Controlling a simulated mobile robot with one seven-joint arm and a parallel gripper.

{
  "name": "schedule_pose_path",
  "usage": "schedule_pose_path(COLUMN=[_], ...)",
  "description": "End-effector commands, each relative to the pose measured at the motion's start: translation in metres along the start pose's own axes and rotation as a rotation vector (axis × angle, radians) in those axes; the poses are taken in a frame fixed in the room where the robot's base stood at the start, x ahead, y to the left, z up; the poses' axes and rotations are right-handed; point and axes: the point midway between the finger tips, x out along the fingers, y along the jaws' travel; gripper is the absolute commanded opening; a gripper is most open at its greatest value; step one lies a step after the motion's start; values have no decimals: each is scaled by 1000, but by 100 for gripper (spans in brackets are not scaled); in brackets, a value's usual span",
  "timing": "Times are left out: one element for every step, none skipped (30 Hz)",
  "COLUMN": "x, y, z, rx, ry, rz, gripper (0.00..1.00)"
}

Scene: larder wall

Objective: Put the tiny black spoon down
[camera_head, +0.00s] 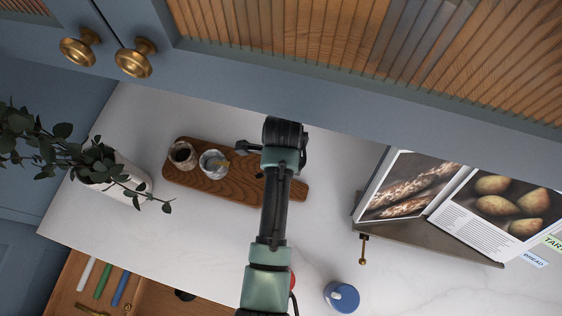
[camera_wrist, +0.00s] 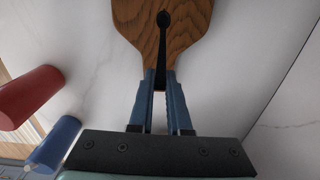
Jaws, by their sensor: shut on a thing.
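In the wrist view, my gripper (camera_wrist: 161,74) is shut on the tiny black spoon (camera_wrist: 163,35), with a blue finger on either side of its handle. The spoon's small bowl points away from my gripper and shows over the rounded end of the wooden board (camera_wrist: 188,22). I cannot tell whether the spoon touches the board. In the head view, the board (camera_head: 230,190) lies on the white counter, partly behind my arm. The spoon and my fingers cannot be made out there.
On the board's left stand a dark cup (camera_head: 182,155) and a pale jar (camera_head: 214,164). An open book (camera_head: 470,205) rests at right, a potted plant (camera_head: 115,178) at left. Blue cabinets (camera_head: 300,95) hang above.

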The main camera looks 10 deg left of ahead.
Motion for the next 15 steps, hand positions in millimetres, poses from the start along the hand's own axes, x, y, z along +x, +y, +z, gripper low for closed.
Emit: schedule_pose_path(x=[7, 11, 16, 19, 22, 24, 26, 26, 26, 26, 26, 26, 26, 26, 27], y=[1, 1, 1, 1, 1, 1, 1, 1, 1, 1, 1, 1, 1, 1, 1], z=[0, 0, 0, 0, 0, 0, 0, 0, 0, 0, 0, 0, 0, 0, 0], rx=[0, 0, 0, 0, 0, 0, 0, 0, 0, 0, 0, 0, 0, 0, 0], ry=[1, 1, 0, 0, 0, 0, 0, 0, 0, 0, 0, 0, 0, 0, 0], rz=[5, 5, 4, 4, 3, 2, 1, 1, 1, 0, 0, 0, 0, 0, 1], gripper=[0, 0, 0, 0, 0, 0, 0, 0, 0, 0, 0, 0, 0, 0, 0])
